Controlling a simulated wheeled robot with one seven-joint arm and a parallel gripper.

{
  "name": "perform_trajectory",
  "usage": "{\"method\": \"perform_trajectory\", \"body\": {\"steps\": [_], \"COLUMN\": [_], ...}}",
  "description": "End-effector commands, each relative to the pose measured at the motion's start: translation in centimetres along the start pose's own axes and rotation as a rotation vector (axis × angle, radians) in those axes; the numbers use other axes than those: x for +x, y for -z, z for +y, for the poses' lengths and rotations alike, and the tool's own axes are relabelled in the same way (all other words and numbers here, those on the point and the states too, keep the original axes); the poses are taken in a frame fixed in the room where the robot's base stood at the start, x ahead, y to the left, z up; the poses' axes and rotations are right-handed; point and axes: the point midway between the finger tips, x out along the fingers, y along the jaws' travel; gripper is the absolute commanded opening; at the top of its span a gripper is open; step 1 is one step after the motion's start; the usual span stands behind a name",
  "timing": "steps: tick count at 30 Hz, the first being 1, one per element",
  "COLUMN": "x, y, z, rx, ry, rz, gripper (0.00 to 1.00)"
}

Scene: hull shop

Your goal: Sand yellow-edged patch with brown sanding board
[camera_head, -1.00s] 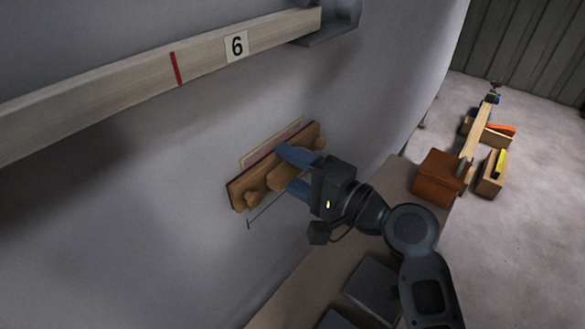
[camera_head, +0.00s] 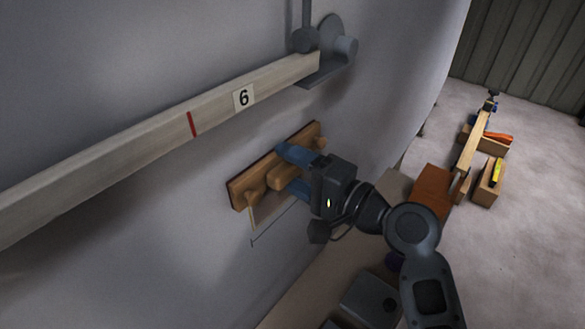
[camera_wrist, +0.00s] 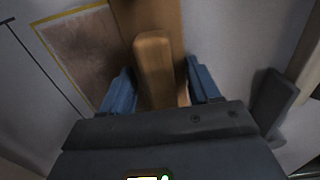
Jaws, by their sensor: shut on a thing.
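The brown sanding board (camera_head: 240,191) lies against the grey hull wall, tilted up to the right, with knobs near its ends and a middle grip. My gripper (camera_head: 286,169) is shut on that grip with its blue fingers. In the wrist view the board's grip (camera_wrist: 155,68) stands between the fingers. The yellow-edged patch (camera_head: 270,215) shows below the board in the head view; the board and fingers hide its upper part. The wrist view shows the brownish patch (camera_wrist: 88,48) and its yellow edge left of the board.
A wooden batten (camera_head: 150,142) marked 6, with a red line, crosses the hull above the board and ends at a grey bracket (camera_head: 325,62). A thin dark bracket line runs beside the patch. Wooden boxes (camera_head: 488,185) stand on the floor at right.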

Motion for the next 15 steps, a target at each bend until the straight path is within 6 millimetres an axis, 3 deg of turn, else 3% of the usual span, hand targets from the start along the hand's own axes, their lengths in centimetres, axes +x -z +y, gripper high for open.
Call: {"method": "perform_trajectory", "body": {"steps": [15], "x": [0.0], "y": [-0.2], "z": [3.3], "rx": [0.001], "ry": [0.002], "rz": [-0.002], "gripper": [0.35]}}
